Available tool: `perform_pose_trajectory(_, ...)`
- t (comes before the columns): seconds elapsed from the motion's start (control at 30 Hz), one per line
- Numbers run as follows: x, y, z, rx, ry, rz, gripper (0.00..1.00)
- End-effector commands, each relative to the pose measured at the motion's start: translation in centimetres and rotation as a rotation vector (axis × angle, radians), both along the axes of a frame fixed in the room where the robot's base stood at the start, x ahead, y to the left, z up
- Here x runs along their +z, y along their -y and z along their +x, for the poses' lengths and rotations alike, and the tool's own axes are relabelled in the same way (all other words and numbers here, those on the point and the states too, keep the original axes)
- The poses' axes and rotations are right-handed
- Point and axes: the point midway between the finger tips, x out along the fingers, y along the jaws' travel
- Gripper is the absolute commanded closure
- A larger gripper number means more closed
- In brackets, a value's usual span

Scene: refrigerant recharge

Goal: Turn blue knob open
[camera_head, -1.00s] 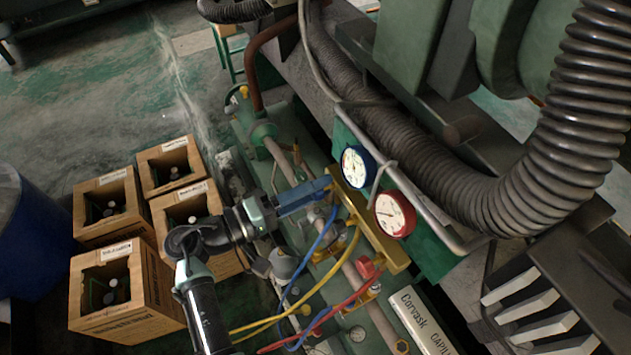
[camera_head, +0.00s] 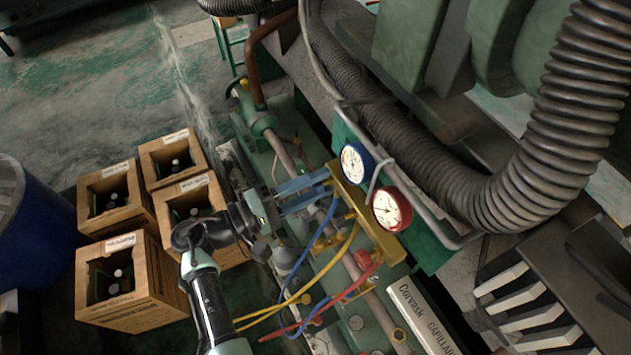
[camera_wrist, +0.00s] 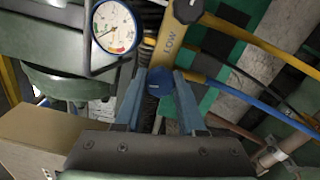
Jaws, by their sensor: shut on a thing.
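The blue knob (camera_wrist: 160,82) is on the low side of the brass manifold (camera_wrist: 176,38), which is marked LOW in the wrist view. My gripper (camera_wrist: 162,98) has its two blue fingers on either side of the knob and is shut on it. In the head view my gripper (camera_head: 312,187) reaches the left end of the manifold (camera_head: 365,215), and its fingers hide the knob there. The blue-rimmed gauge (camera_head: 354,161) and the red gauge (camera_head: 391,209) sit on the manifold's far side. A red knob (camera_head: 363,259) is at its near end.
Blue, yellow and red hoses (camera_head: 341,255) run from the manifold down to the left, near my arm. A thick black corrugated hose (camera_head: 515,190) passes at the right. Wooden crates (camera_head: 148,285) with bottles stand at the left beside a blue drum (camera_head: 35,215).

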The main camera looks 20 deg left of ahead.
Motion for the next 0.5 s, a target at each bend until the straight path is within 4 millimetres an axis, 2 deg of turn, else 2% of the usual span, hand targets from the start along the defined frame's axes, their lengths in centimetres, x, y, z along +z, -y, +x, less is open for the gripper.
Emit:
perform_pose_trajectory(0.13, -0.03, -0.06, -0.03, 0.002, 0.000, 0.000, 1.00)
perform_pose_trajectory(0.17, -0.03, -0.07, -0.02, 0.002, 0.000, 0.000, 0.57)
perform_pose_trajectory(0.3, -0.03, -0.06, -0.02, 0.002, 0.000, 0.001, 0.32)
perform_pose_trajectory(0.5, -0.01, -0.03, -0.01, 0.001, 0.000, 0.001, 0.31)
